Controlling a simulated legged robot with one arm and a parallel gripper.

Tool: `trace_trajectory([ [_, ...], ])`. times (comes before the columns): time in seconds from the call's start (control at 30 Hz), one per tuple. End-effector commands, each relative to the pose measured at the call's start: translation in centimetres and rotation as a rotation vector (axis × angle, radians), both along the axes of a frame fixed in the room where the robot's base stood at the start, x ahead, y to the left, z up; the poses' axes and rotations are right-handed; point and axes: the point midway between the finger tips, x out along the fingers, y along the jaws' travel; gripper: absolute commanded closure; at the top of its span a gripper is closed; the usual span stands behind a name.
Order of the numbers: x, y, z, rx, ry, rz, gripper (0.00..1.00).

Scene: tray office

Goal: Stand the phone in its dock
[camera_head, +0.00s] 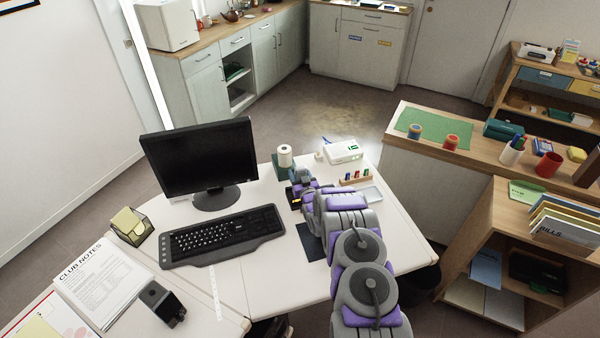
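My gripper (299,183) is over the far part of the white desk, right of the monitor. It is small in view and partly covered by my own arm, so its fingers are unclear. A small dark item with a yellow-orange spot (294,198) is just below and left of it. I cannot tell whether this is the phone or whether the gripper touches it. A dark teal block (281,170) stands behind the gripper, and I cannot tell if it is the dock. A black device (160,301) lies at the front left. No phone or dock is clearly identifiable.
A monitor (201,158) and keyboard (222,234) stand left of my arm. A white roll (285,156), a white box (344,152), a wooden rack (356,180) and a pale tray (370,195) surround the gripper. A dark mat (311,242) lies nearer. The desk front is partly clear.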

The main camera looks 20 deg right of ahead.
Motion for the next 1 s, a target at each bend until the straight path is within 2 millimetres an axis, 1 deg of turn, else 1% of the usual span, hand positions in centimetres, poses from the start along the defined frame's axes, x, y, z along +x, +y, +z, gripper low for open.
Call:
trace_trajectory([
  [0.03,0.0,0.2,0.2,-0.002,-0.003,0.001,0.4],
  [0.13,0.0,0.2,0.4,-0.004,-0.006,0.001,0.31],
  [0.3,0.0,-0.2,0.5,0.002,-0.008,0.0,0.14],
  [0.33,0.0,-0.2,0.5,0.002,-0.008,0.0,0.13],
  [0.47,0.0,-0.5,0.4,0.004,-0.01,0.0,0.13],
  [0.67,-0.3,-0.2,0.6,0.002,-0.009,0.001,0.13],
  [0.87,-2.3,0.4,0.6,-0.002,-0.007,0.001,0.13],
  [1.0,-4.4,0.4,0.5,0.001,-0.005,0.0,0.13],
])
